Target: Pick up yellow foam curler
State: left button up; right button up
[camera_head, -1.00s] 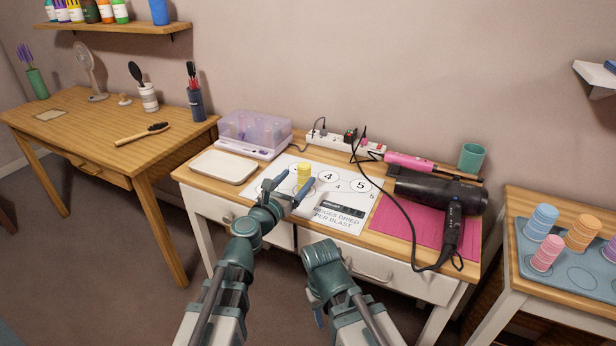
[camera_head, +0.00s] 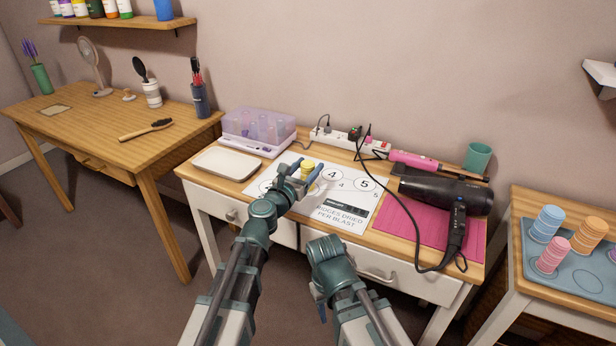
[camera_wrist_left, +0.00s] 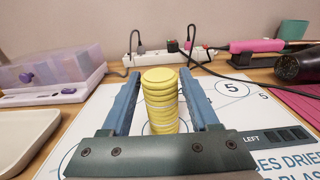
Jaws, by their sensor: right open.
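The yellow foam curler (camera_head: 307,166) is a ribbed upright cylinder standing on the white printed sheet on the middle table. It also shows in the left wrist view (camera_wrist_left: 160,104). My left gripper (camera_head: 301,173) is open, with one finger on each side of the curler. In the left wrist view its blue fingers (camera_wrist_left: 160,78) show a gap on both sides of the curler, so it is not gripped. The curler's lower end is hidden behind the gripper's body. My right gripper (camera_head: 321,306) is open and empty, low in front of the table drawers.
A white tray (camera_head: 226,164) and a purple-lidded box (camera_head: 257,130) stand left of the sheet. A black hair dryer (camera_head: 443,191) lies on a pink mat (camera_head: 405,222) to the right. A power strip (camera_head: 343,138) with cables runs behind the sheet.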

pick_arm(q)
grip_shut()
jog(key=shift+r, duration=0.15)
pick_arm(e)
jog(key=shift+r, duration=0.2)
